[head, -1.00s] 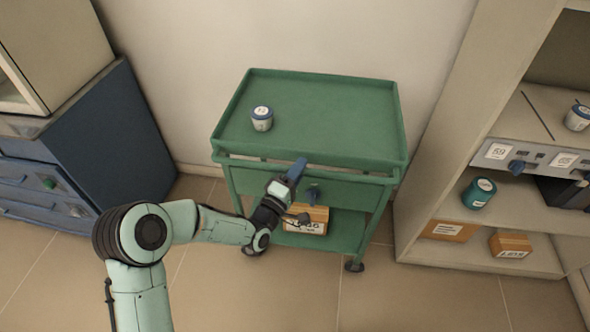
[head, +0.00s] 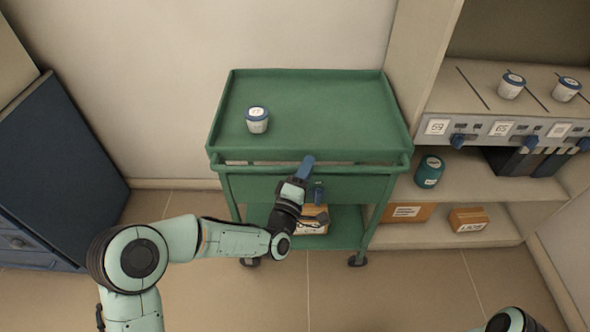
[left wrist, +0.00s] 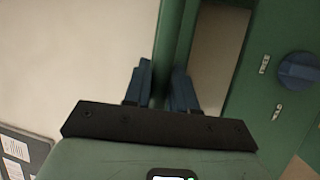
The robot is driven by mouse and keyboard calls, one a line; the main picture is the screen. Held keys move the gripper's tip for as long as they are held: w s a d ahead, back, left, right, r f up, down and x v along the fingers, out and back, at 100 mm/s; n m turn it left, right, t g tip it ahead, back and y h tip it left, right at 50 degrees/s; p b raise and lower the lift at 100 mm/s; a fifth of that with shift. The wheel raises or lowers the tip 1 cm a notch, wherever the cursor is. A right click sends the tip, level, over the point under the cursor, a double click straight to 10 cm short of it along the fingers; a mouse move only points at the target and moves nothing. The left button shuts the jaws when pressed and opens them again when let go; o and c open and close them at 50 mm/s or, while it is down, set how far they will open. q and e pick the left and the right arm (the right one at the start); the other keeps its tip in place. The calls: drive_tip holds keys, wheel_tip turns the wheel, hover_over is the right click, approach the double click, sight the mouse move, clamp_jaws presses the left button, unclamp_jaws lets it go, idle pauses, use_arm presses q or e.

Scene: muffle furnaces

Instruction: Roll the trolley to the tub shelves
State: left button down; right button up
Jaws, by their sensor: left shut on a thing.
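The green trolley (head: 325,110) stands against the back wall, its right side close to the shelf unit. A white tub with a blue lid (head: 257,120) stands upright on the left of its top. My left gripper (head: 304,170) is shut on the trolley's front handle bar. In the left wrist view its blue fingers (left wrist: 162,75) sit either side of the green bar (left wrist: 174,25). The tub shelves (head: 455,95) are at the right, with two white tubs (head: 511,86) (head: 566,89) in lanes above a labelled strip with blue knobs. My right gripper is out of view; part of my right arm shows bottom right.
A cardboard box (head: 313,222) lies on the trolley's lower shelf. The shelf unit also holds a teal jar (head: 429,171) and boxes (head: 468,219). A blue cabinet (head: 55,175) stands at the left. The tiled floor in front (head: 400,290) is clear.

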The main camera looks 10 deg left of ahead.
use_arm(q)
drive_tip(key=shift+d, duration=0.3)
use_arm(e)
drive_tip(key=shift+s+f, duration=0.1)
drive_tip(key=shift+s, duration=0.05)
use_arm(q)
drive_tip(key=c, duration=1)
unclamp_jaws()
drive_tip(key=shift+d, duration=0.1)
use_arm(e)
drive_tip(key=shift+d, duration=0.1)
use_arm(q)
drive_tip(key=shift+s, duration=0.15)
drive_tip(key=p+v, duration=0.1)
drive_tip(key=v, duration=1.2)
drive_tip(key=shift+f, duration=0.15)
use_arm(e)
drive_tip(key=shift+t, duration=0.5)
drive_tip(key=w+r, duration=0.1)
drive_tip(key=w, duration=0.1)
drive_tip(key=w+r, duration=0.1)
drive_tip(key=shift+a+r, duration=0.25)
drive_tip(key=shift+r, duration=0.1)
